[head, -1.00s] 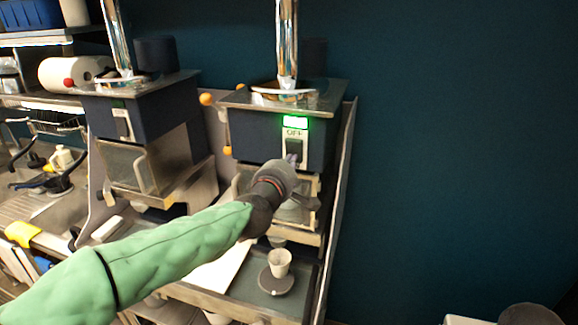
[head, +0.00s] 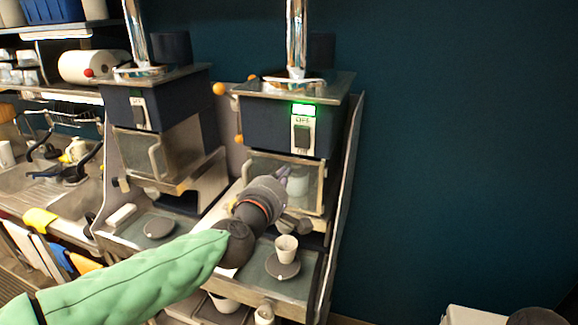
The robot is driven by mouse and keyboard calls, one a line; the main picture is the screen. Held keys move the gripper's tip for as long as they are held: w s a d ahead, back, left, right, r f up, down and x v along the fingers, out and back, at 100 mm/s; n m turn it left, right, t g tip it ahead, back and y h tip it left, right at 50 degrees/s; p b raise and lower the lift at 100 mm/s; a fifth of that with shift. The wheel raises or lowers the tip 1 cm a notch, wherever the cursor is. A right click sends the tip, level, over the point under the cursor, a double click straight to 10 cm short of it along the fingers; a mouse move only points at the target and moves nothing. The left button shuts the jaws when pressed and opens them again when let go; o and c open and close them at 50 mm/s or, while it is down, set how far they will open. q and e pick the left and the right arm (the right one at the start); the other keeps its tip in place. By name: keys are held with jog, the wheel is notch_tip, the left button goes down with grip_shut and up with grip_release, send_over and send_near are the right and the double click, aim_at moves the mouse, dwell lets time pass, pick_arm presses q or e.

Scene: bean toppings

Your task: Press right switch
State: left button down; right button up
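The right switch (head: 302,137) is a dark rocker on a pale plate, on the front of the dark blue right machine (head: 262,120). A lit green indicator (head: 303,110) sits just above it. My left gripper (head: 284,173) is below and slightly left of the switch, apart from it, in front of the machine's clear-fronted compartment (head: 313,185). Its fingertips are small and partly hidden by the wrist, so its opening is unclear. My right gripper is not in view.
A similar left machine (head: 170,100) has its own switch (head: 138,112). A white cup (head: 286,248) stands on a dark round disc (head: 282,268) on the right machine's tray, close to my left wrist. The blue wall (head: 460,150) at right is bare.

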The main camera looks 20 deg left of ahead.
pick_arm(q)
jog(key=shift+s+f, duration=0.25)
jog(key=shift+s, duration=0.85)
jog(key=shift+w, duration=0.1)
